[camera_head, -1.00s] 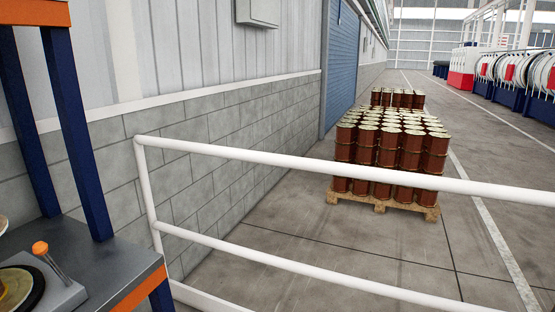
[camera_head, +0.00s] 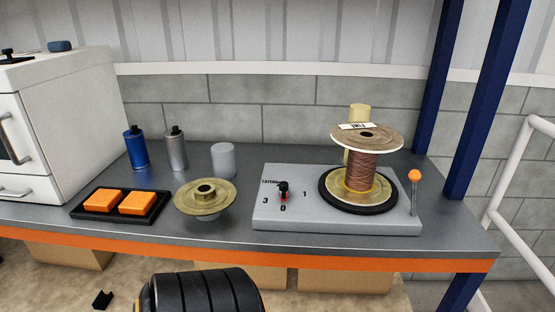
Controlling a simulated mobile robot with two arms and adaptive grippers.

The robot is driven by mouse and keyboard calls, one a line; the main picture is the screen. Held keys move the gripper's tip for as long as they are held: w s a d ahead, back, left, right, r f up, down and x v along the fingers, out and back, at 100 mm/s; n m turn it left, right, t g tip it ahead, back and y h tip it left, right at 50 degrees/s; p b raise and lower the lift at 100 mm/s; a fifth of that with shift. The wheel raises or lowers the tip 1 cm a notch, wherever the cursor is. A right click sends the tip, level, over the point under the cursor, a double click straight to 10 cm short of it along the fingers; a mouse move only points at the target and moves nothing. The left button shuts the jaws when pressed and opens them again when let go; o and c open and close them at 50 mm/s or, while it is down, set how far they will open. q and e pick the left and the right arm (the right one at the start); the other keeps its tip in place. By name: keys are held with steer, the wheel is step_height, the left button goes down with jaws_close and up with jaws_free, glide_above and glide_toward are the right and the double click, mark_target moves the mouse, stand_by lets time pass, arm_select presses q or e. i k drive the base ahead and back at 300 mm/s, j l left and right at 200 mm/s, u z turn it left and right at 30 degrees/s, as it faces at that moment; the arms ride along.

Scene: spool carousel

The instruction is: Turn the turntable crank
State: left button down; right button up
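The turntable (camera_head: 330,190) is a black disc set in a grey box (camera_head: 268,220) on the workbench. A spool of brown wire (camera_head: 360,172) stands upright on it, with a white label on its top flange. The crank (camera_head: 414,190) is a thin metal lever with an orange knob at the right end of the grey box, standing nearly upright. Neither gripper can be made out in this view.
On the workbench (camera_head: 470,241) are an empty spool flange (camera_head: 205,197), a black tray (camera_head: 75,211) with orange blocks, a blue can (camera_head: 136,148), a silver can (camera_head: 175,149) and a grey cylinder (camera_head: 223,160). A white cabinet (camera_head: 70,120) stands left; blue posts (camera_head: 490,100) stand right.

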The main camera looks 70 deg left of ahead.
mark_target(283, 191)
steer(key=u, duration=2.1)
steer(key=j, duration=0.1)
